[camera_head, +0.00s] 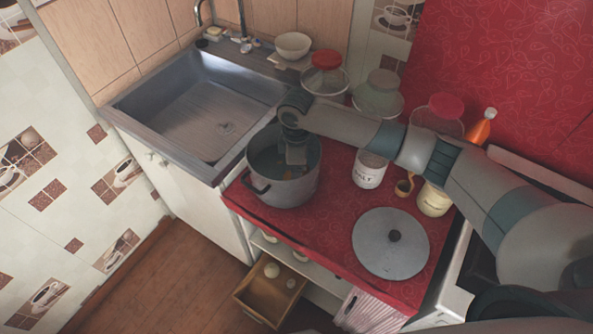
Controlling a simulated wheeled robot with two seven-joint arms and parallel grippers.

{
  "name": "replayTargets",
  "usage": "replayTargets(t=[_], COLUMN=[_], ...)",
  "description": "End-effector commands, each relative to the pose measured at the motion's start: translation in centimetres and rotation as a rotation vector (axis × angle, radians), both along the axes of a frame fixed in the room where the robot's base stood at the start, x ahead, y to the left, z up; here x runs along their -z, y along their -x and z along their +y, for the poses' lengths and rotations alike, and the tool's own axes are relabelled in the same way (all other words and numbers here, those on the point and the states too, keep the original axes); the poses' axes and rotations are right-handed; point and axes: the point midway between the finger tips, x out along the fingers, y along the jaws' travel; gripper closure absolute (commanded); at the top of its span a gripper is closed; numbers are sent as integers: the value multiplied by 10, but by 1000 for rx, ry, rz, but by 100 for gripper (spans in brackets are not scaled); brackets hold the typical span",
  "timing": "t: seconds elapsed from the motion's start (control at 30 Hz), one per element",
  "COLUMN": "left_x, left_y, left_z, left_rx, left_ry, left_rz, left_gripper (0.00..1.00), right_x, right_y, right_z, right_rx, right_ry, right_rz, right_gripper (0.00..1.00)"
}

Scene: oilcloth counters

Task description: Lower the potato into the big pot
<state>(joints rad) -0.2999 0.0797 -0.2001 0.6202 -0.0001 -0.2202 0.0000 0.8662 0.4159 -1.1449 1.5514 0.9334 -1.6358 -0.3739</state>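The big pot (281,192) is a grey metal pot standing open on the red counter beside the sink. My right arm comes in from the right, and my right gripper (291,170) points down inside the pot's mouth. Small orange-brown bits show in the pot around the fingertips; I cannot tell whether one of them is the potato, or whether the fingers are open or shut. Pale round things (272,270), possibly potatoes, lie in an open wooden drawer (253,297) below the counter. My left gripper is not in view.
A grey lid (391,245) lies on the red counter (325,225) at the front right. A salt canister (369,170), a small brown cup (404,186) and a cream jar (433,200) stand under my arm. Glass jars and an orange bottle (481,128) stand behind. The sink (200,110) is empty.

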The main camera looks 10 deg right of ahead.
Motion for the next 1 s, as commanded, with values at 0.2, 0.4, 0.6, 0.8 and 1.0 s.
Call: replayTargets(t=[0.2, 0.4, 0.6, 0.8, 1.0], left_x=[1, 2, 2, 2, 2], left_y=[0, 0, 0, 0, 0], left_z=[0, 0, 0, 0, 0], left_rx=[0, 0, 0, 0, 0], left_ry=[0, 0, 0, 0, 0], left_rz=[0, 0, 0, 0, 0], left_gripper=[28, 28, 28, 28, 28], right_x=[3, 5, 6, 6, 6], right_y=[0, 0, 0, 0, 0], right_z=[0, 0, 0, 0, 0], right_rx=[0, 0, 0, 0, -1], right_ry=[0, -1, -1, -1, 0], right_rz=[0, 0, -1, 0, 1], right_gripper=[59, 59, 59, 12, 12])
